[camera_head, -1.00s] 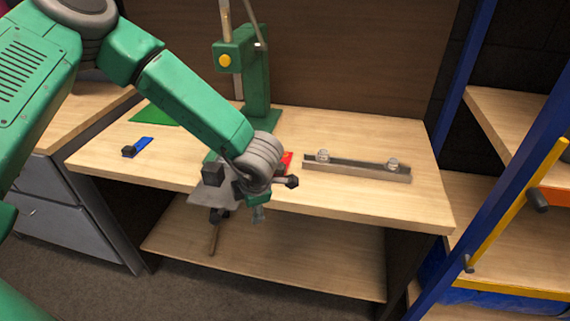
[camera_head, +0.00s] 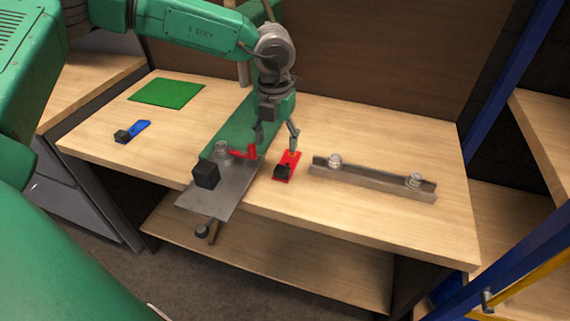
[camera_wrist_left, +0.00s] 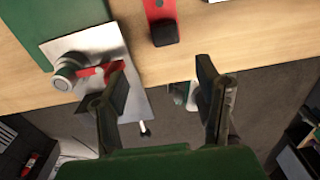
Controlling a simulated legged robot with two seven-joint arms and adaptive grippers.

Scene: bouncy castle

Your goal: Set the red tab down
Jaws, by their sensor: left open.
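The red tab (camera_head: 293,158), a flat red strip with a black block at its near end, lies on the table just right of the metal plate. It also shows at the top of the left wrist view (camera_wrist_left: 158,9), beyond the fingertips. My left gripper (camera_head: 276,141) is open, and one finger overlaps the tab's far end in the head view. In the left wrist view the left gripper (camera_wrist_left: 160,80) has nothing between its fingers. Whether a finger touches the tab cannot be told. My right gripper is not in view.
A metal plate (camera_head: 225,192) with a black block and red lever belongs to a green fixture on the left. A metal rail (camera_head: 375,184) with two knobs lies right of the tab. A blue tab (camera_head: 140,127) and green mat (camera_head: 168,93) lie at the left.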

